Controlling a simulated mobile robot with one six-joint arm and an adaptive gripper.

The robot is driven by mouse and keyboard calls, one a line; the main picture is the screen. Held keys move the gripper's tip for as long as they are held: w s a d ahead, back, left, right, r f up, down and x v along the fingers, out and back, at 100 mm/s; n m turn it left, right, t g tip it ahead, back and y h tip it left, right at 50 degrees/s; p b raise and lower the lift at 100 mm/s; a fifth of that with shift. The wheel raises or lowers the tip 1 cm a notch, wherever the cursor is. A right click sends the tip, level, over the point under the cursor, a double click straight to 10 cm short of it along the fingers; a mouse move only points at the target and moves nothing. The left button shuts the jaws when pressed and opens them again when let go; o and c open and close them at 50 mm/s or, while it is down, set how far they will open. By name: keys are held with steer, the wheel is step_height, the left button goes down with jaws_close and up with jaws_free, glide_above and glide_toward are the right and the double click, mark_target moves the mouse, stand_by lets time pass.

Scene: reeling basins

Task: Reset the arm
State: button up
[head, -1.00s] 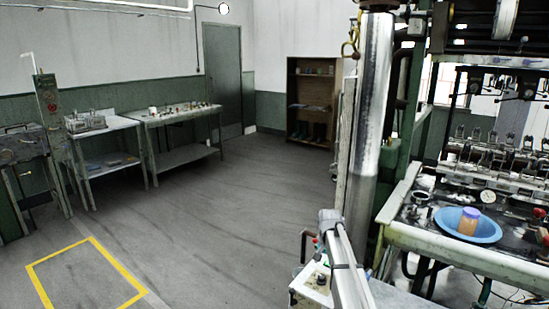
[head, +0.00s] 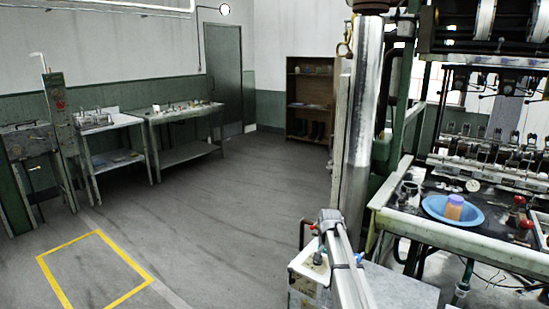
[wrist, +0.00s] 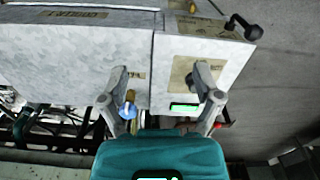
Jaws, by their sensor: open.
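In the wrist view my gripper (wrist: 162,85) is open. Its two grey fingers stand well apart, with nothing held between them. Beyond the fingers is a pale, mottled box-like surface (wrist: 75,58) with brownish labels. I cannot tell whether the fingers touch it. A small blue part and a yellowish part show near the left finger; I cannot tell what they are. The gripper cannot be made out in the head view.
Worktables (head: 185,113) line the left wall. A yellow floor outline (head: 115,245) encloses bare floor.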

steer(key=s+a+f+n+b, duration=0.1)
steer(key=s+f+n+b, duration=0.3)
steer(key=s, duration=1.1)
steer(key=s+a+f+n+b, duration=0.1)
steer(key=s+f+b, duration=0.5)
steer(key=s, duration=0.8)
step_height(320, 180, up, 23)
steer(key=p, duration=2.3)
steer(key=shift+s+d+n, duration=0.25)
steer(key=shift+n, duration=0.05)
